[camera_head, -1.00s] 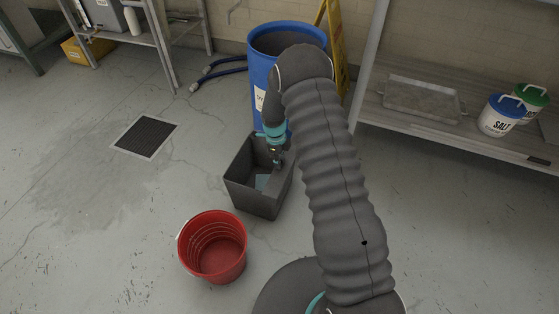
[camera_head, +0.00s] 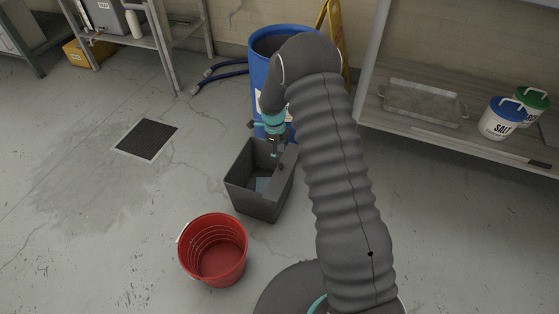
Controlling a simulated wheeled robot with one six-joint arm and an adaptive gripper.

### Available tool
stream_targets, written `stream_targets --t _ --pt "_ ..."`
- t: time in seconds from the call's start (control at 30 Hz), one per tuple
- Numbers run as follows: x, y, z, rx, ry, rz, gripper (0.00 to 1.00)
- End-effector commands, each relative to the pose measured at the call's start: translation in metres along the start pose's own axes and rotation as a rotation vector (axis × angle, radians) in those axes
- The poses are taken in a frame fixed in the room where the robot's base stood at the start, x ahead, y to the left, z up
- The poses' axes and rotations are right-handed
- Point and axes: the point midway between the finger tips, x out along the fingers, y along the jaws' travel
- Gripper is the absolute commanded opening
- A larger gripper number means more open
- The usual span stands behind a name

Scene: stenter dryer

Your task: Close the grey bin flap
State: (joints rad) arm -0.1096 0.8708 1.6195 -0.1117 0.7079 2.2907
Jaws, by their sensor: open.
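The grey bin (camera_head: 253,199) stands on the floor in the middle of the view, in front of the blue barrel. Its top is open and I see down into it, where something pale blue-grey lies at the bottom. I cannot make out the flap clearly; the bin's right rear side is partly covered by my arm. My gripper (camera_head: 274,156) points down over the rear right part of the bin's opening. It is open, with nothing seen between its fingers. I cannot tell whether it touches the bin.
A red bucket (camera_head: 213,250) stands just in front of the bin. The blue barrel (camera_head: 258,75) is close behind it. A shelf (camera_head: 400,120) with salt tubs (camera_head: 503,118) is at the right. The floor left of the bin, around the drain grate (camera_head: 146,139), is clear.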

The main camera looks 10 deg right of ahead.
Motion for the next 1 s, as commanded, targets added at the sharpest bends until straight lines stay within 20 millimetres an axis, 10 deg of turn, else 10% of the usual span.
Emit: stream_targets --t 0.33,1.0 --pt "-0.051 -0.001 0.0 0.0 -0.001 -0.002 0.49" --pt "-0.056 0.0 0.0 -0.011 0.0 -0.001 0.49"
